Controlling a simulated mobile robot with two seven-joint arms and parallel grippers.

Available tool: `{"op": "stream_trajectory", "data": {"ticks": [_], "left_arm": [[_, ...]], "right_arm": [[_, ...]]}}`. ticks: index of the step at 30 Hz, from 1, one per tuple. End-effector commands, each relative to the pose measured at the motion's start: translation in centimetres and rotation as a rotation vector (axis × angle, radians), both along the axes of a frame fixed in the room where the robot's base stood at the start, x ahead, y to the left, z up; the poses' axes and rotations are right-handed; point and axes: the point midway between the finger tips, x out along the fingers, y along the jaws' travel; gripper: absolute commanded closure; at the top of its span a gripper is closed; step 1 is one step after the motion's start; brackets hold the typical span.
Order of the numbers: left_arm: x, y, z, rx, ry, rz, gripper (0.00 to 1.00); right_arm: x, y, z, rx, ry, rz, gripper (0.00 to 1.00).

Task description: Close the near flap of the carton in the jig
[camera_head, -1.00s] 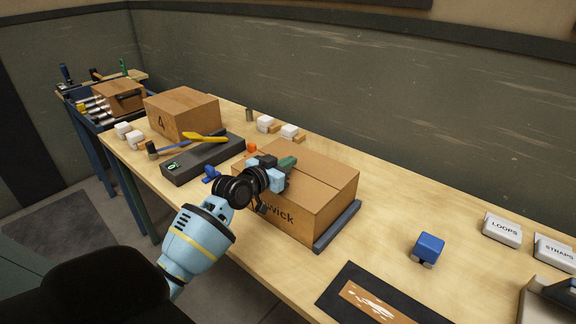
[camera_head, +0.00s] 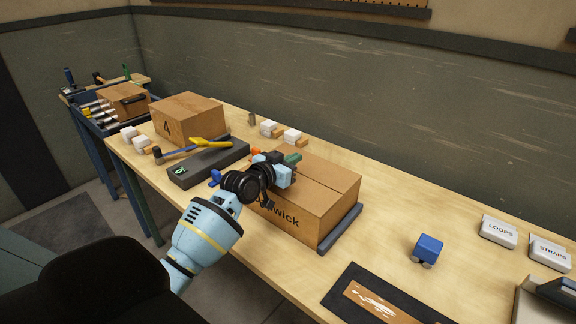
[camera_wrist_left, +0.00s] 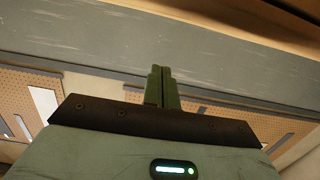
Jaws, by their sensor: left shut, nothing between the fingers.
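The brown carton (camera_head: 325,190) sits in the grey-blue jig (camera_head: 341,229), whose bar shows along the carton's right side. Its top looks flat, with a seam along it, and dark lettering shows on its near side. My left gripper (camera_head: 291,159) is over the left end of the carton's top and hides that corner. Its green fingers are together and empty; they also show in the left wrist view (camera_wrist_left: 163,88), against the wall. I cannot tell whether they touch the carton. My right gripper is out of view.
A second carton (camera_head: 188,118) and a dark scale-like box (camera_head: 208,164) with a yellow-handled tool stand to the left. White blocks lie behind. The bench right of the jig is mostly clear.

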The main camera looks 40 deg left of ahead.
Motion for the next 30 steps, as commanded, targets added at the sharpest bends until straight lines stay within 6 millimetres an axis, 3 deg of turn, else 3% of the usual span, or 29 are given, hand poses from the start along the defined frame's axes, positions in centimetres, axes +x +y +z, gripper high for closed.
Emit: {"op": "stream_trajectory", "data": {"ticks": [1,5,15,21,30], "left_arm": [[-0.5,0.0,1.8,0.002,-0.014,0.001,1.0],[-2.9,0.2,1.3,0.003,-0.003,-0.001,1.0],[-8.1,0.6,2.4,0.002,-0.001,0.0,1.0],[-9.5,0.7,2.8,0.0,-0.002,0.0,1.0],[-9.7,0.7,2.9,0.0,-0.002,0.0,1.0]], "right_arm": [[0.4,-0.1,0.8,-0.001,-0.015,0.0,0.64],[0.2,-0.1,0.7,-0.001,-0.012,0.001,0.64],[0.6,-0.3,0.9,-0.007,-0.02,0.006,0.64],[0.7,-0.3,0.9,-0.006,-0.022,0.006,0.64],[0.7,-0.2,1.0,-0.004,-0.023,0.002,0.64]]}}
